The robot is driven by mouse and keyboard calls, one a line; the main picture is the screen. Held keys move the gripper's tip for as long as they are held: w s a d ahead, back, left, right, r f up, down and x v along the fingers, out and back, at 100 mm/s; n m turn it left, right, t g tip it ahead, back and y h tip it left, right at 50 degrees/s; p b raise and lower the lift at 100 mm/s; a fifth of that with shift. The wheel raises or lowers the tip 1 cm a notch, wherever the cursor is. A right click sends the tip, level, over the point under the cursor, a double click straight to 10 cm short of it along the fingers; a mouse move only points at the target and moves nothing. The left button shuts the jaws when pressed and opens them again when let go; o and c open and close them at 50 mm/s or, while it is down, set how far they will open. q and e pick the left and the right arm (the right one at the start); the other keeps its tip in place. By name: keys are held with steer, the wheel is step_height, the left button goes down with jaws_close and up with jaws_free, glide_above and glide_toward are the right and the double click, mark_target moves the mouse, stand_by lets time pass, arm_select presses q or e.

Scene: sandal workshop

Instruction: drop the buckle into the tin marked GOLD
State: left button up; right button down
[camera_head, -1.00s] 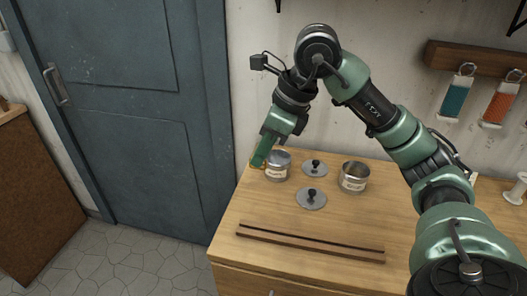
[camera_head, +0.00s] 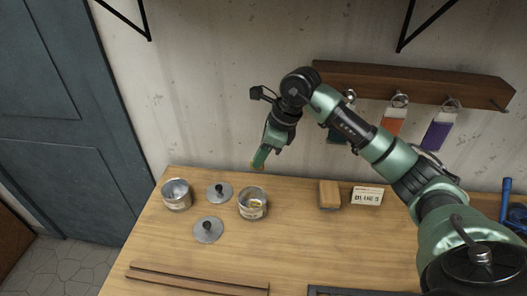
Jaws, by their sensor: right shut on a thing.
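My right gripper (camera_head: 259,160) is shut, pointing down, with a small gold-orange bit, likely the buckle (camera_head: 257,166), showing at its fingertips. The fingers hide most of it. An open metal tin (camera_head: 253,212) stands upright on the table just below the gripper in the picture, with something yellowish inside. The gripper is apart from this tin. A second open tin (camera_head: 176,204) stands to the left and looks empty. Both tins have pale labels too small to read, so I cannot tell which is marked GOLD. My left gripper is not in view.
Two lids with dark knobs lie on the wooden table, one between the tins (camera_head: 219,195) and one in front (camera_head: 207,236). A wooden block (camera_head: 329,195) and a lettered card (camera_head: 367,196) stand to the right. A wooden strip (camera_head: 200,280) lies along the front.

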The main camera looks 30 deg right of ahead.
mark_target(261, 170)
steer(key=shift+a+f+b, duration=0.15)
steer(key=shift+f+b, duration=1.4)
steer(key=shift+f, duration=1.4)
steer(key=c, duration=1.5)
jaws_free()
steer(key=shift+r, duration=0.1)
steer(key=shift+r, duration=0.3)
steer(key=b+v, duration=0.2)
steer(key=v, duration=0.5)
